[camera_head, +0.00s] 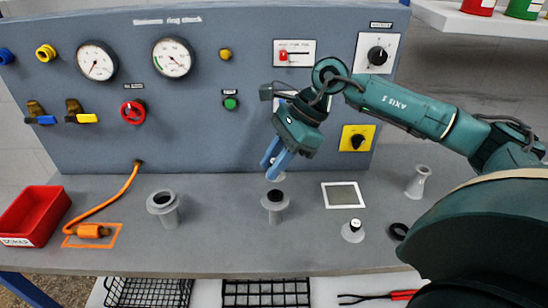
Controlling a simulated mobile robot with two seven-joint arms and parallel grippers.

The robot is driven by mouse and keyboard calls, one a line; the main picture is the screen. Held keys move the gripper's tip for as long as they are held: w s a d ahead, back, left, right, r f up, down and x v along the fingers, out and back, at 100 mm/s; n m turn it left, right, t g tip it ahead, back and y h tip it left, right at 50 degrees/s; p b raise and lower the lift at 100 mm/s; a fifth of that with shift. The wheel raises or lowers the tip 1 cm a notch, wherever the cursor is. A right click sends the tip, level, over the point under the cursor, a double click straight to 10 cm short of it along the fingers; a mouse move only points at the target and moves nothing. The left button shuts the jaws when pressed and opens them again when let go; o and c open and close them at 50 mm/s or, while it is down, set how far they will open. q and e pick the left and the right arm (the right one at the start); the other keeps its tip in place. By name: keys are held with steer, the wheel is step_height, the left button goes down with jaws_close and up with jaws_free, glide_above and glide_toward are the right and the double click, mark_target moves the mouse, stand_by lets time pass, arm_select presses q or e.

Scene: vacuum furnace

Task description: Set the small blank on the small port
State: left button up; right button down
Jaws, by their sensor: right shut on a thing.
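My right gripper (274,166), with blue fingers, points down above the bench. It is shut on a small pale disc, which looks like the small blank (279,176); the fingers hide much of it. The small port (274,207), a grey flanged stub with a dark top, stands upright on the bench just below the gripper. In the picture a narrow gap separates the blank from the port's top. A wider grey port (163,204) stands to the left. My left gripper is not in view.
A pale disc with a black-topped knob (353,232), a dark ring (399,231), a white-framed pad (342,195) and a grey flared fitting (418,182) are to the right. A red bin (33,212) and orange hose (110,205) are left. The gauge panel (200,110) rises behind.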

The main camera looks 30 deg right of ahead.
mark_target(274, 193)
steer(key=shift+f+b, duration=0.45)
steer(key=shift+f, duration=0.5)
steer(key=shift+f+b, duration=0.35)
steer(key=shift+f, duration=0.45)
steer(key=shift+f+b, duration=0.4)
steer(key=shift+f, duration=0.3)
steer(key=shift+f+b, duration=0.3)
steer(key=shift+b, duration=0.1)
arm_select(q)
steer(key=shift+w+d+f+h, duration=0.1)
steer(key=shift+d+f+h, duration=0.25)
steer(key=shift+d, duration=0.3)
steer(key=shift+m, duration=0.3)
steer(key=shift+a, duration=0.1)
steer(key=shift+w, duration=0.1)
arm_select(e)
steer(key=c, duration=1.1)
jaws_free()
steer(key=shift+c, duration=0.2)
